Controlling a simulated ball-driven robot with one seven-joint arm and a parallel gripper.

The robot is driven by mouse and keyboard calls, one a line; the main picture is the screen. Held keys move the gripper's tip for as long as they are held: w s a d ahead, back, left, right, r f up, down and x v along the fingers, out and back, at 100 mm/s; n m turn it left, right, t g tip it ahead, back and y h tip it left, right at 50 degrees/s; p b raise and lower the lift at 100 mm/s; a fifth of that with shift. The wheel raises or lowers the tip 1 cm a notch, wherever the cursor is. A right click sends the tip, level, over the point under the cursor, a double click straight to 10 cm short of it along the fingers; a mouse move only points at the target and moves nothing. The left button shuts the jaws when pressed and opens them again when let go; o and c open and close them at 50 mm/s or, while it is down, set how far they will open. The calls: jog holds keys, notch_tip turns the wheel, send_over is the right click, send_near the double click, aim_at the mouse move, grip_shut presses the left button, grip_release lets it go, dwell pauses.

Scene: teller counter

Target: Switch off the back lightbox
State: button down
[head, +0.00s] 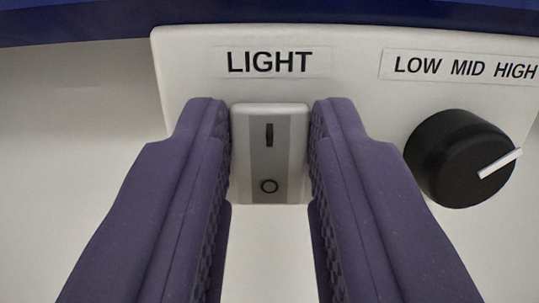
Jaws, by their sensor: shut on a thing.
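The light switch (270,185) is a pale rocker with a grey middle strip, on a white panel (190,75) under the label "LIGHT" (270,62). I cannot tell which end is pressed in. My gripper (270,150) has its two purple fingers on the left and right sides of the switch, shut on it. The fingers hide the switch's side edges and part of the panel. The lightbox's lit face is not in view.
A black knob (458,160) with a white pointer is just right of the right finger, under a "LOW MID HIGH" label (465,68). The pointer points right and slightly up. A dark blue band (100,20) runs along the top. The pale surface at left (70,130) is clear.

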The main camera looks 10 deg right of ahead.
jog(key=f+t+b, duration=0.1)
jog(key=b, duration=0.4)
jog(key=shift+t+b, duration=0.3)
jog(key=shift+b, duration=0.05)
jog(key=shift+r, duration=0.3)
jog(key=c, duration=0.9)
grip_release()
jog(key=shift+s, duration=0.1)
jog(key=b+v, duration=0.2)
jog(key=v, duration=0.5)
jog(key=shift+s+a+f+b, duration=0.1)
jog(key=shift+s+f+b, duration=0.1)
jog(key=shift+s+b, duration=0.15)
